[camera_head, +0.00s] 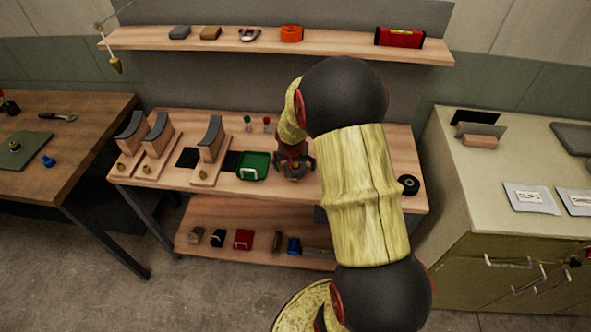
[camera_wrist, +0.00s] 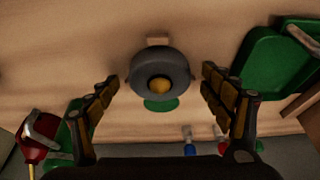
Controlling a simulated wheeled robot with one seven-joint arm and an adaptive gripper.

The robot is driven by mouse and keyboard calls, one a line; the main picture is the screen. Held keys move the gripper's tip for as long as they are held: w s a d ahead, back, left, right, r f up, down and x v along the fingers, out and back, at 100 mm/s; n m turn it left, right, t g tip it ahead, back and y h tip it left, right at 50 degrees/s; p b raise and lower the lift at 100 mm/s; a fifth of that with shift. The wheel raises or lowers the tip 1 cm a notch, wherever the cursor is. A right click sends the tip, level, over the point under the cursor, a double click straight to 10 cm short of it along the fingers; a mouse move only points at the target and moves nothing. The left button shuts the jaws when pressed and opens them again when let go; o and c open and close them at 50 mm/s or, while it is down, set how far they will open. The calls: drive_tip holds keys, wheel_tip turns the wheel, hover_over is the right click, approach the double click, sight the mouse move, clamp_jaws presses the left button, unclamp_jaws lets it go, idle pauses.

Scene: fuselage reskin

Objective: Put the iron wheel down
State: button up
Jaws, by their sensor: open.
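The iron wheel (camera_wrist: 148,65) is a dark grey round disc with a yellow centre. It shows in the middle of the wrist view, over the wooden bench surface, with a green round piece (camera_wrist: 161,105) partly visible at its lower edge. My gripper (camera_wrist: 160,78) is open, with one finger on each side of the wheel and visible gaps between fingers and wheel. In the head view my gripper (camera_head: 294,167) is low over the middle bench (camera_head: 330,200), right of a green tray (camera_head: 254,166). There the wheel is mostly hidden by the gripper.
Curved-topped wooden stands (camera_head: 210,145) occupy the bench's left part. Small red and green-topped items (camera_head: 257,124) stand behind the tray. A black ring (camera_head: 409,185) lies at the right end. A shelf (camera_head: 200,45) runs above; a lower shelf (camera_head: 215,253) holds several small items.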

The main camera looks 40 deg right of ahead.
sight(295, 166)
drive_tip(key=shift+c, duration=0.9)
drive_tip(key=shift+r, duration=0.1)
drive_tip(key=c, duration=1.9)
drive_tip(key=shift+r, duration=0.1)
drive_tip(key=shift+r+p, duration=0.35)
drive_tip(key=shift+r, duration=0.2)
wheel_tip(295, 166, up, 2)
drive_tip(key=shift+r+p, duration=0.2)
drive_tip(key=shift+p, duration=0.4)
drive_tip(key=s+a+r+p, duration=0.1)
drive_tip(key=s+a+r, duration=0.2)
drive_tip(key=s+a+r+p, duration=0.1)
drive_tip(key=s+a+r, duration=0.2)
drive_tip(key=s, duration=0.1)
drive_tip(key=s+a+r+p, duration=0.1)
drive_tip(key=s+a+r, duration=0.2)
drive_tip(key=shift+s+a+r, duration=0.1)
drive_tip(key=shift+s+r, duration=0.05)
drive_tip(key=shift+s, duration=0.15)
